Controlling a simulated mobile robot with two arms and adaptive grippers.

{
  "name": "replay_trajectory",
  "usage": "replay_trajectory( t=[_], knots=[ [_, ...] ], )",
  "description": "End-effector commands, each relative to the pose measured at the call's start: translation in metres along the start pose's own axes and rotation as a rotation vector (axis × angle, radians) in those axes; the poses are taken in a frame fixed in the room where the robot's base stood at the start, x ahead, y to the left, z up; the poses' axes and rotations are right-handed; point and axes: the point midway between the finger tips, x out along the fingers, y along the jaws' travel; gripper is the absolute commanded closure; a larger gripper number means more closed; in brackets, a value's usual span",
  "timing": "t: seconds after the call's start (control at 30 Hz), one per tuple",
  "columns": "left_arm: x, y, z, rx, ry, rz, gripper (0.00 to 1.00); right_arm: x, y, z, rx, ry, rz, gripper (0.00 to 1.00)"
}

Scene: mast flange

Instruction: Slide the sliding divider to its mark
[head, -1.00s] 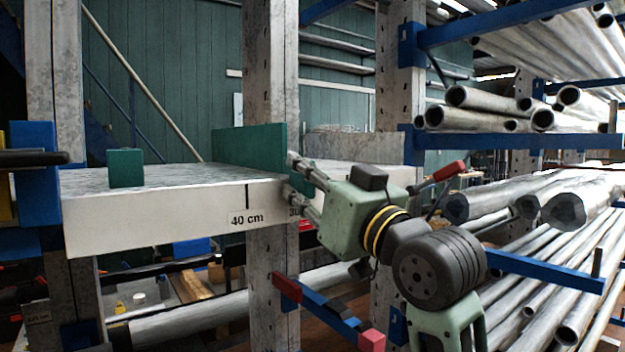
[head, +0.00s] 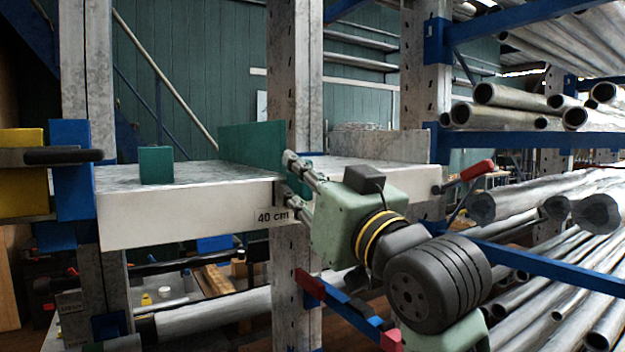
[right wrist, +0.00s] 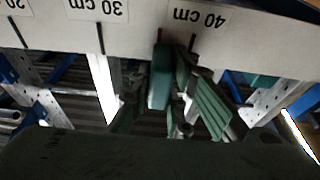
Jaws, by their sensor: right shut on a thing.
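The sliding divider is a green upright panel (head: 250,145) standing across the pale shelf (head: 190,218). My right gripper (head: 290,180) is shut on the divider's front end, at the shelf's front edge. In the right wrist view the divider's green end (right wrist: 160,75) shows between the fingers. The 40 cm label (head: 270,215) is on the shelf's front face; its black mark line (right wrist: 192,42) stands just to the right of the divider in the right wrist view, a small gap apart. The 30 cm label (right wrist: 97,8) lies farther left there. My left gripper is not in view.
A small green block (head: 156,165) sits on the shelf left of the divider. A steel post (head: 293,80) rises behind the gripper. Blue rack arms and several metal pipes (head: 520,205) lie to the right. The shelf top between block and divider is clear.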

Motion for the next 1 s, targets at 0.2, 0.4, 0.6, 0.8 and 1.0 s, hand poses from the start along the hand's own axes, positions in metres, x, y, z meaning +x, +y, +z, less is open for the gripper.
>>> replay_trajectory(
  t=[0.2,0.4,0.6,0.8,1.0],
  knots=[
    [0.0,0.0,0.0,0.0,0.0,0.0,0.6,0.0,-0.012,0.002,0.0,-0.005,-0.003,1.0],
    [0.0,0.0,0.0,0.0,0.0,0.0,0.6,0.0,-0.022,0.002,0.002,-0.005,-0.003,1.0],
    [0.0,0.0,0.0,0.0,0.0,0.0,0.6,0.0,-0.032,0.002,0.001,-0.005,-0.003,1.0],
    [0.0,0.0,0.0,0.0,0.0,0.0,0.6,0.0,-0.036,0.002,0.001,-0.005,-0.001,1.0],
    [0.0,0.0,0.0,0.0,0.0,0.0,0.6,0.0,-0.036,0.002,0.001,-0.005,-0.001,1.0]
  ],
)
